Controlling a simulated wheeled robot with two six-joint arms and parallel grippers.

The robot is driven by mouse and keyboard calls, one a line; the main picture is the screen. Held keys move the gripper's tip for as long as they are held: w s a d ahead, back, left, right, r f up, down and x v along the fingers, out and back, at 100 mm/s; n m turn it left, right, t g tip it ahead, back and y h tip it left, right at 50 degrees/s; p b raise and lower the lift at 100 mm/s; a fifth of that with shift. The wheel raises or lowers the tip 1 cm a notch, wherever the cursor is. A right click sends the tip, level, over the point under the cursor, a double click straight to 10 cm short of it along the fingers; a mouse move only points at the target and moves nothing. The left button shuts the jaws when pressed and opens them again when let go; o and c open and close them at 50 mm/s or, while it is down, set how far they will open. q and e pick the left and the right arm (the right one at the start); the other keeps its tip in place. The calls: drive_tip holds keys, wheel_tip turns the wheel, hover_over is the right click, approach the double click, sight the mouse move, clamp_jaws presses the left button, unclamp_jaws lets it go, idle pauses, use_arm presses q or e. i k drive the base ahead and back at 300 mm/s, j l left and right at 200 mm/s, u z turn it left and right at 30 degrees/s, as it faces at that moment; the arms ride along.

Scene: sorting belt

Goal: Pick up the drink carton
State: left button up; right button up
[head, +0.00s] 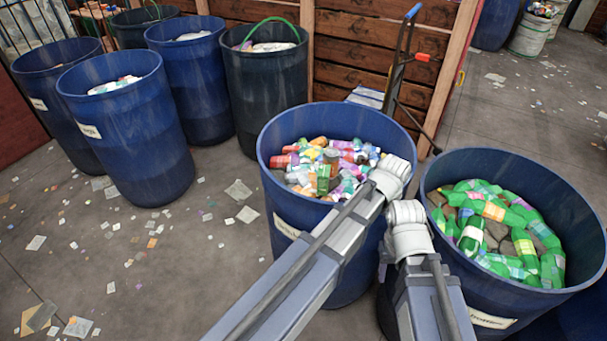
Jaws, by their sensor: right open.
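I cannot single out a drink carton. A blue barrel (268,150) in the middle holds a mixed heap of small colourful containers (325,165), too small to tell apart. Two grey arm links of mine with white rounded joints reach up from the bottom edge. One joint covers the right rim of this barrel, and the other is between it and the barrel of green bottles. My right gripper is open, but its fingertips cannot be made out clearly, and I see nothing held. My left gripper is not in view.
A blue barrel (590,262) at the right holds green bottles (495,210). Several blue and dark barrels (135,150) stand at the back left. A hand truck (398,65) leans by the wooden wall. Paper scraps litter the open floor (200,270) at the left.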

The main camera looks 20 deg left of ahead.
sight(324, 177)
drive_tip(key=i+j+u, duration=0.2)
drive_tip(key=i+u, duration=0.2)
drive_tip(key=i, duration=0.4)
drive_tip(key=l+u, duration=0.45)
drive_tip(key=i+l, duration=0.05)
